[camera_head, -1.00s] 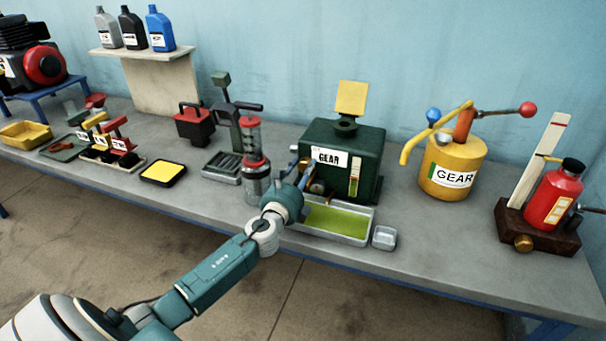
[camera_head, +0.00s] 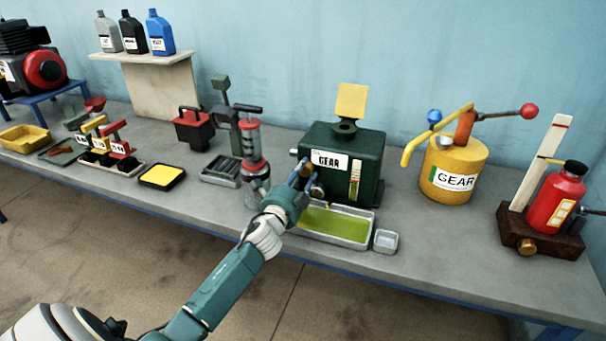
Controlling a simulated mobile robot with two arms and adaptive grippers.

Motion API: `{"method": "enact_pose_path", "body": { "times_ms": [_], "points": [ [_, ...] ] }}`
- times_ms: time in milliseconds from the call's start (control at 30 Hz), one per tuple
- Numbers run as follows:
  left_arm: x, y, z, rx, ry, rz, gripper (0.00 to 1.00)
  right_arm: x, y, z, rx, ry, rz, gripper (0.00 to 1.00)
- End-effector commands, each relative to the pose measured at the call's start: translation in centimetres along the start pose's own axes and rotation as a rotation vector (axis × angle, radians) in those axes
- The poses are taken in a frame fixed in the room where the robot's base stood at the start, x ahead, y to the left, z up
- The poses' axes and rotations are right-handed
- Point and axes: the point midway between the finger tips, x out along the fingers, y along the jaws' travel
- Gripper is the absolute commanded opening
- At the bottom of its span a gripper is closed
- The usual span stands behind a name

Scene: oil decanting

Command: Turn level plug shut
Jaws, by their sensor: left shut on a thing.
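The dark green gear case (camera_head: 366,152) stands mid-bench with a white GEAR label, a sight gauge (camera_head: 354,181) on its front and a yellow flap raised above its top. My left gripper (camera_head: 307,182) is at the lower left of the case front, shut on a small part there. I take this part to be the level plug, but the fingers and wrist mostly hide it. A brass-coloured fitting shows beside the fingers. A metal tray (camera_head: 366,233) with yellow-green oil lies below the case front. My right gripper is not clearly in view; a grey piece shows at the right edge.
A small clear dish (camera_head: 386,241) sits right of the tray. A hand pump with a clear cylinder (camera_head: 251,142) stands close left of my gripper. A yellow GEAR can (camera_head: 453,165) and a red bottle (camera_head: 556,200) on a wooden stand are to the right.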

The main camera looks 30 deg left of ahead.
Motion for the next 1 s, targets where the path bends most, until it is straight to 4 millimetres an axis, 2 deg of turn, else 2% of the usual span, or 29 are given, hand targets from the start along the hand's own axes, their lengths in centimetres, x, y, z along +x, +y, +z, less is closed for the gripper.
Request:
{"method": "enact_pose_path", "body": {
  "times_ms": [400, 900, 933, 1000],
  "points": [
    [0.02, 0.03, 0.16, -0.169, -0.003, 0.001, 0.1, -0.11, -0.02, -0.01, 0.0, 0.0, 0.0, 0.49],
    [0.02, 0.05, 0.18, -0.186, -0.004, 0.001, 0.1, -0.11, -0.04, -0.02, 0.0, 0.0, -0.001, 0.49],
    [0.02, 0.05, 0.18, -0.186, -0.004, 0.001, 0.38, -0.11, -0.05, -0.02, 0.0, 0.0, -0.001, 0.49],
    [0.02, 0.05, 0.17, -0.185, -0.003, 0.001, 0.52, -0.11, -0.05, -0.02, 0.0, 0.0, -0.001, 0.49]
  ]
}}
